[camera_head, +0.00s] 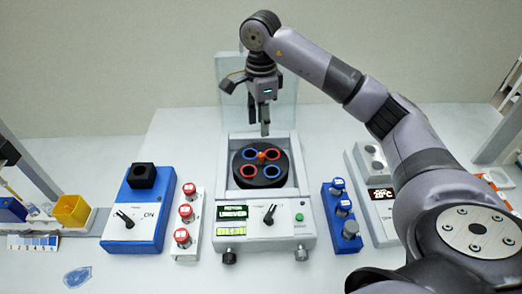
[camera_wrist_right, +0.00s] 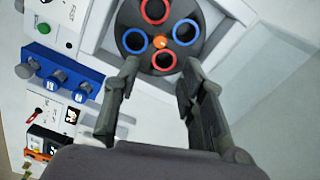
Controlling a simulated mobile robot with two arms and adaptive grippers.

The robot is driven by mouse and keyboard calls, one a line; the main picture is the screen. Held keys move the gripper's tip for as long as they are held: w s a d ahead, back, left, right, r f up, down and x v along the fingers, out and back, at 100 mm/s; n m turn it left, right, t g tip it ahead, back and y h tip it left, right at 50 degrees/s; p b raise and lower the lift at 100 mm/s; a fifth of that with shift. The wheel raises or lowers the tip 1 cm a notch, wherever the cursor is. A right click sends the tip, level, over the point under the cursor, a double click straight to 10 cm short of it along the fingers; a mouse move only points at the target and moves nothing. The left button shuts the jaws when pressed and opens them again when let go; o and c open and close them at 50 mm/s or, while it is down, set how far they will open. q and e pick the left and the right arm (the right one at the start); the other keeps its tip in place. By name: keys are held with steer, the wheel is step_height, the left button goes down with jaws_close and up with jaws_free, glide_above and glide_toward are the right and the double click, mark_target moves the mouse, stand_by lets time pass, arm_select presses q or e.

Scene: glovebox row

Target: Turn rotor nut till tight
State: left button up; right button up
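The rotor nut (camera_head: 266,155) is a small orange piece at the centre of the dark round rotor (camera_head: 250,178). The rotor has red and blue ringed holes and sits in the open white centrifuge (camera_head: 286,230). My right gripper (camera_head: 258,130) points down above the back of the rotor. In the right wrist view the rotor nut (camera_wrist_right: 159,41) shows beyond the fingertips of my right gripper (camera_wrist_right: 160,66). The fingers are apart with nothing between them, and they do not touch the nut. My left gripper is in neither view.
The clear centrifuge lid (camera_head: 228,70) stands raised behind the rotor. A blue device (camera_head: 150,225) and a white rack of red-capped tubes (camera_head: 190,235) stand on the left. A blue rack of tubes (camera_head: 343,235) and a grey display unit (camera_head: 384,222) stand on the right.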

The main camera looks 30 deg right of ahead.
mark_target(261, 154)
step_height(261, 154, down, 10)
steer(key=shift+r+p, duration=0.2)
steer(key=shift+p, duration=0.95)
steer(key=shift+a+f, duration=0.1)
steer(key=shift+f, duration=0.5)
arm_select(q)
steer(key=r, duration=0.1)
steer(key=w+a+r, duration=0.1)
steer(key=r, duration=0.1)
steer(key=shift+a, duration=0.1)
arm_select(e)
steer(key=shift+c, duration=0.5)
jaws_close()
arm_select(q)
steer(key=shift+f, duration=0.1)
